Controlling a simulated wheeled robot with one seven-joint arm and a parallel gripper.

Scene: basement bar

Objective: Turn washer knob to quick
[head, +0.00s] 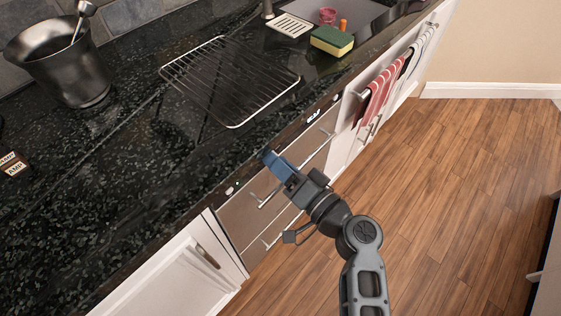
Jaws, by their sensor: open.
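The washer (240,222) seems to be the metal-fronted appliance with bar handles under the counter. Its dark top strip carries a small whitish knob-like control (229,190) beside a tiny green light. The control is too small to read its setting or any "quick" label. My gripper (273,160), with blue fingers, is at the counter's front edge, right of and farther along than the control. It is open, nothing shows between its fingers, and it looks apart from the control. My gripper and arm hide part of the washer's front.
The dark stone counter (120,165) holds a wire rack (229,80), a metal bucket (58,62) and a sponge (332,41). Striped towels (378,98) hang beyond the washer. A white cabinet door (180,272) is at lower left. The wood floor (450,190) at right is clear.

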